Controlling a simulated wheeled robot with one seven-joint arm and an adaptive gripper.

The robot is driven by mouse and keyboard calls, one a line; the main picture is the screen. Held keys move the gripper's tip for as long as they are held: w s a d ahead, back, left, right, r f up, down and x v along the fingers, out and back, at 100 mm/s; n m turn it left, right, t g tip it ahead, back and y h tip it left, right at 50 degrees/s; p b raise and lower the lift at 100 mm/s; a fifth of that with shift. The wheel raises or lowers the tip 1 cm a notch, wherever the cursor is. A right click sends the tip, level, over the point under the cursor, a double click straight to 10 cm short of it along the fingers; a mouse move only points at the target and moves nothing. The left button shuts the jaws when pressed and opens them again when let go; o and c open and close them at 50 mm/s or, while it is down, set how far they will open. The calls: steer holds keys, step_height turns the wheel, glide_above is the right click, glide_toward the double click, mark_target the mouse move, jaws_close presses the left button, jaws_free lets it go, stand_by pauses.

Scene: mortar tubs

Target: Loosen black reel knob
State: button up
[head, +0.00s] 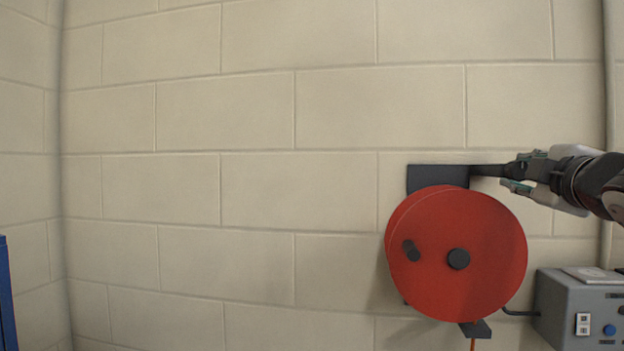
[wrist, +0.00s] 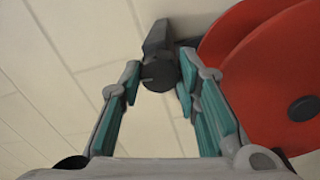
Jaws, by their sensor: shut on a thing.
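The black reel knob (wrist: 159,71) sits between the two fingertips of my gripper (wrist: 158,77) in the wrist view, its round end facing the camera. My gripper is shut on it, with a teal-padded finger on each side. In the head view my gripper (head: 514,174) reaches in from the right, at the end of a dark rod (head: 488,170) that sticks out sideways from the black bracket (head: 436,178). The fingers hide most of the knob there. The red reel (head: 480,220) hangs below, with a dark hub (head: 458,259) and a dark crank handle (head: 411,250).
A grey box (head: 560,305) with buttons and a switch stands at the lower right, a dark cable running from it toward the reel. A pale block wall (head: 250,150) is behind. A blue edge (head: 6,295) shows at far left. The space left of the reel is clear.

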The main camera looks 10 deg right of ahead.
steer(key=shift+n, duration=0.7)
steer(key=o, duration=1.2)
steer(key=shift+v, duration=6)
steer(key=shift+f, duration=0.15)
